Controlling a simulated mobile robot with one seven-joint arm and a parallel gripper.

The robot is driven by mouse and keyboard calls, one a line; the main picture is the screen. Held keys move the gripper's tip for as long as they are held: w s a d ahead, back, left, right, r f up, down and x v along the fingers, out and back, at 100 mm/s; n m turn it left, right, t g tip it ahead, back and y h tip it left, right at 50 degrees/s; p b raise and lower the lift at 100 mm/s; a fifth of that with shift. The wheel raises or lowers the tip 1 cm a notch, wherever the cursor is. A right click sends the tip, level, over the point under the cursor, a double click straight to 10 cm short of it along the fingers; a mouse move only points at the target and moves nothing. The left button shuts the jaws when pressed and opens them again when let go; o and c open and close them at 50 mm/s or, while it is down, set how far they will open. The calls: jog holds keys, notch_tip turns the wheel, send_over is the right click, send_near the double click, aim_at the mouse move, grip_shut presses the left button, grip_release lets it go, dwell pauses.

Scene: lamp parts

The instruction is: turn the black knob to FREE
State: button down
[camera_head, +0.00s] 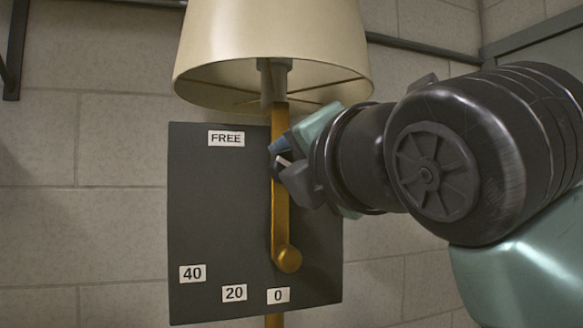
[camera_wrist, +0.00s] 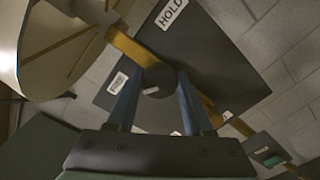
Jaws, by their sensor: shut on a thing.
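The black knob (camera_wrist: 160,75) sits in front of the gold post, with a short pale mark on its face. My gripper (camera_wrist: 155,92) has its two blue fingers closed on either side of the knob. In the head view my gripper (camera_head: 284,162) reaches in from the right, and the knob is mostly hidden between its fingers. The FREE label (camera_head: 226,139) is at the top of the dark panel (camera_head: 215,215). A HOLD label (camera_wrist: 171,13) shows in the wrist view. I cannot tell exactly which label the pale mark points to.
A cream lampshade (camera_head: 272,45) hangs just above the panel. The gold post (camera_head: 281,215) runs down past the panel, with a round gold end (camera_head: 288,260) low on it. Labels 40 (camera_head: 192,273), 20 (camera_head: 234,293) and 0 (camera_head: 278,295) line the bottom. A block wall stands behind.

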jog(key=shift+f, duration=0.15)
jog(key=shift+c, duration=1.4)
grip_release()
jog(key=shift+s+a, duration=0.1)
